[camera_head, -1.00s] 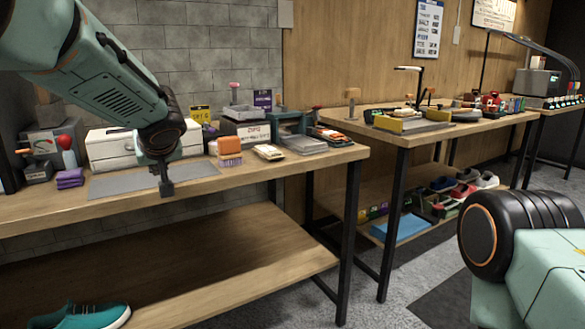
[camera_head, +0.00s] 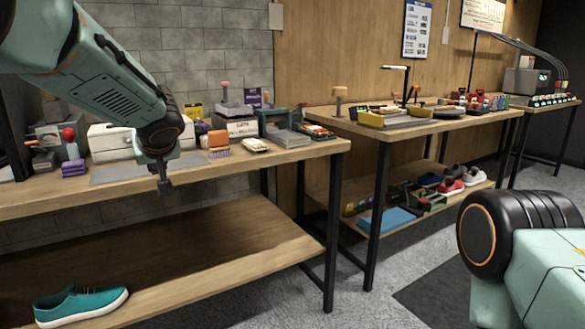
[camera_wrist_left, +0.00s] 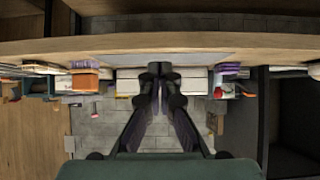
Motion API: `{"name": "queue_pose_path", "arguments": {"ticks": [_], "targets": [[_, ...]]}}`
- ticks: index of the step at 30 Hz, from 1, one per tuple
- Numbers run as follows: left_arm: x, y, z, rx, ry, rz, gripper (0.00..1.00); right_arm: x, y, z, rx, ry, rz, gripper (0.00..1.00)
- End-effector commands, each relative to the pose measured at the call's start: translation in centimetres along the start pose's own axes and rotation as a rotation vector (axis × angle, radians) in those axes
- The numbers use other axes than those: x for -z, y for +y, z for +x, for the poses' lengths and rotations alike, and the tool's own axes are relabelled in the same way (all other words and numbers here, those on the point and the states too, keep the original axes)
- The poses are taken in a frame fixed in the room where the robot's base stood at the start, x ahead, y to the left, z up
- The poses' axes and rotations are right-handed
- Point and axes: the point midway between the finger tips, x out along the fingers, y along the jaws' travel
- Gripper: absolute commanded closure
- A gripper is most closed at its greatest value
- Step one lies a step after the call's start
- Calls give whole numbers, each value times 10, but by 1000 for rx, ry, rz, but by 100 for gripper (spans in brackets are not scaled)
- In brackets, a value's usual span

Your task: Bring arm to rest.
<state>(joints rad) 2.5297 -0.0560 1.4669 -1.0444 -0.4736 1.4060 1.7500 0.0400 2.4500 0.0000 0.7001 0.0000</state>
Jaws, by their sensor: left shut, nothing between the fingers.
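My left gripper (camera_head: 165,186) hangs from the left arm, pointing down, in front of the near bench's front edge. It is shut and empty. In the left wrist view its fingers (camera_wrist_left: 160,70) meet at the tips, with the bench edge and grey mat beyond. My right arm shows only as a dark joint and pale green link at the lower right; its gripper is out of view.
The near bench (camera_head: 45,190) carries a grey mat (camera_head: 115,174), a white drawer box (camera_head: 110,145) and an orange brush (camera_head: 218,142). A teal sneaker (camera_head: 80,305) lies on its lower shelf. A second bench (camera_head: 440,127) stands right. Grey floor lies between.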

Motion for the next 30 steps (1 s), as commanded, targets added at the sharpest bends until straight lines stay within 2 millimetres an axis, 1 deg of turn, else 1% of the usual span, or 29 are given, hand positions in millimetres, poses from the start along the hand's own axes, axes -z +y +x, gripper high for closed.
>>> {"name": "queue_pose_path", "arguments": {"ticks": [2, 5, 7, 11, 14, 17, 20, 21, 22, 23, 24, 26, 27, 29, 30], "targets": [[0, 1, 1, -6, 1, 41, 100, 0, 0, 0, 0, 0, 0, 60], [1, 12, 2, -56, 5, 118, 100, 0, 0, 0, 0, 0, 0, 60], [-4, 20, 2, -96, -1, 164, 100, 0, 0, 0, 0, 0, 0, 60], [-25, 33, 4, -182, -26, 246, 100, 0, 0, 0, 0, 0, 0, 60], [-51, 43, 6, -261, -54, 307, 100, 0, 0, 0, 0, 0, 0, 60], [-96, 49, 10, -351, -102, 369, 100, 0, 0, -4, 0, 0, 0, 60], [-159, 47, 13, -442, -166, 419, 100, 0, 0, -13, 0, 0, 0, 60], [-186, 44, 14, -470, -192, 431, 100, 0, 0, -17, 0, 0, 0, 60], [-205, 40, 13, -486, -210, 439, 100, 0, 0, -20, 0, 0, 0, 60], [-224, 35, 12, -499, -226, 444, 100, 0, 0, -23, 0, 0, 0, 60], [-249, 26, 11, -510, -250, 449, 100, 0, 0, -27, 0, 0, 0, 60], [-285, 12, 6, -514, -287, 454, 100, 0, 0, -34, 0, 0, 0, 60], [-308, 0, 2, -511, -311, 456, 100, 0, 0, -38, 0, 0, 0, 60], [-341, -19, -7, -496, -351, 457, 100, 0, 0, -44, 0, 0, 0, 60], [-362, -34, -14, -482, -380, 460, 100, 0, 0, -49, 0, 0, 0, 60]]}}
